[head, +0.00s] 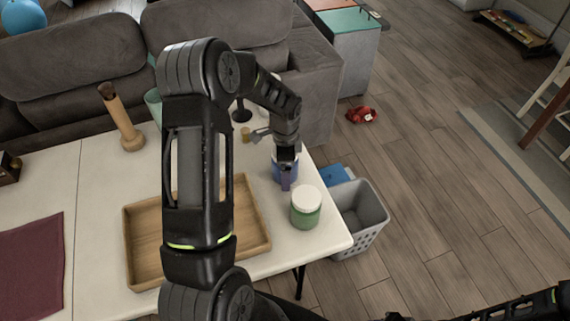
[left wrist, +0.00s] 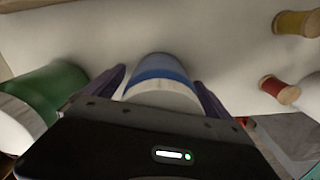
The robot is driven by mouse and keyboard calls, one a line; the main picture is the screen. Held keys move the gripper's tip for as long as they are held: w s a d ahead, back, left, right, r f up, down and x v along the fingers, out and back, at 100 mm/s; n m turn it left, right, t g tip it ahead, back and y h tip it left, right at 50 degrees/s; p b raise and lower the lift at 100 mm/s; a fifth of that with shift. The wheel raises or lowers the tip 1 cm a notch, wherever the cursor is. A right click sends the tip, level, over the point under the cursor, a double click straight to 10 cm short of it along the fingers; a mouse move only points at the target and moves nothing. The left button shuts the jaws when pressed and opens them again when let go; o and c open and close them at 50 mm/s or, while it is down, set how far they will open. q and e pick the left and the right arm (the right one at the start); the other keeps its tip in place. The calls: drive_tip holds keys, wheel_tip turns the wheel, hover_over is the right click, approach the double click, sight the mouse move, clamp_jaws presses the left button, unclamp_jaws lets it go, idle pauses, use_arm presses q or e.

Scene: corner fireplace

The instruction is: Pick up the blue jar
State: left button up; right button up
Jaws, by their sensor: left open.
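The blue jar (head: 277,172) stands on the white table, partly hidden behind my left gripper (head: 287,178) in the head view. In the left wrist view the blue jar (left wrist: 156,69) with its pale lid lies between the two purple fingers of my left gripper (left wrist: 160,88). The fingers are open, one on each side of the jar. Whether either finger touches it I cannot tell. Of my right arm only dark parts show at the lower right of the head view; its gripper is not visible.
A green jar with a white lid (head: 306,207) stands close by, near the table edge. A wooden tray (head: 258,213) lies left of it. Thread spools (left wrist: 279,90) lie to the right in the wrist view. A grey basket (head: 361,216) stands beside the table.

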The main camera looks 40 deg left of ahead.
use_arm(q)
drive_tip(key=shift+c, duration=0.4)
drive_tip(key=c, duration=1.7)
